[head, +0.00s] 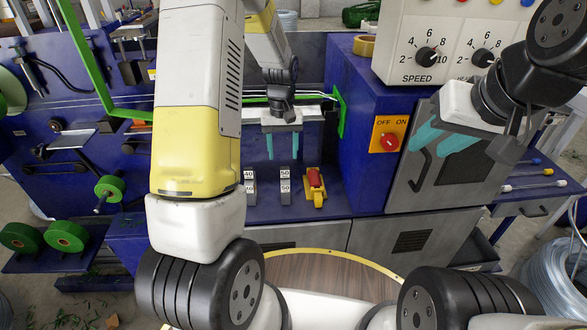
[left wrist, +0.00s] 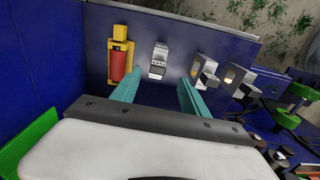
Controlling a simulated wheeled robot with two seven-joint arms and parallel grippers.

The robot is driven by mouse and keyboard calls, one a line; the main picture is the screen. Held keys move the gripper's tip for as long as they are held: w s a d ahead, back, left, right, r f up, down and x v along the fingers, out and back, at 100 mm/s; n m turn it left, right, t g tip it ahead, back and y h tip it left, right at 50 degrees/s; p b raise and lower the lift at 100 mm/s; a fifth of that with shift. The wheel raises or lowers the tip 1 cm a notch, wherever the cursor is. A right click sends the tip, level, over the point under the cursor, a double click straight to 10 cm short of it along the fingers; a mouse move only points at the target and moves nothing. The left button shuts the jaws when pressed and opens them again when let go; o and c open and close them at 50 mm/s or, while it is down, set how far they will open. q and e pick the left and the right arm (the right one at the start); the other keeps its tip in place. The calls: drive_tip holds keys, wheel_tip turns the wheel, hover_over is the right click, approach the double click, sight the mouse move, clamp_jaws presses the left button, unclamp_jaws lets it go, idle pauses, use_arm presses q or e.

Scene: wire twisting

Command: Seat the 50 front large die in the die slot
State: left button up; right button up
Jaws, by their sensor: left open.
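In the head view, grey blocks labelled 50 (head: 285,187) stand one behind the other on the blue shelf, left of a red-and-yellow piece. I take the nearer one as the 50 front large die. In the left wrist view a grey block with a white top (left wrist: 159,60) stands just beyond the fingertips, in line with the gap between them. My left gripper (head: 283,147) is open and empty above and behind the blocks; its teal fingers also show in the left wrist view (left wrist: 157,94). My right gripper (head: 441,140) is open and empty before a grey panel. I cannot make out the die slot.
Blocks labelled 40 (head: 249,188) stand left of the 50 blocks. The red-and-yellow piece (head: 315,187) stands close on their right. A blue cabinet with a red OFF/ON switch (head: 390,142) rises to the right. A round wooden top (head: 320,275) is in front.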

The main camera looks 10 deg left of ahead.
sight(285, 167)
use_arm(q)
drive_tip(key=f, duration=0.7)
drive_tip(key=shift+w+d+f, duration=0.15)
drive_tip(key=shift+w+f, duration=0.05)
drive_tip(key=shift+f, duration=0.2)
clamp_jaws()
idle(1.0)
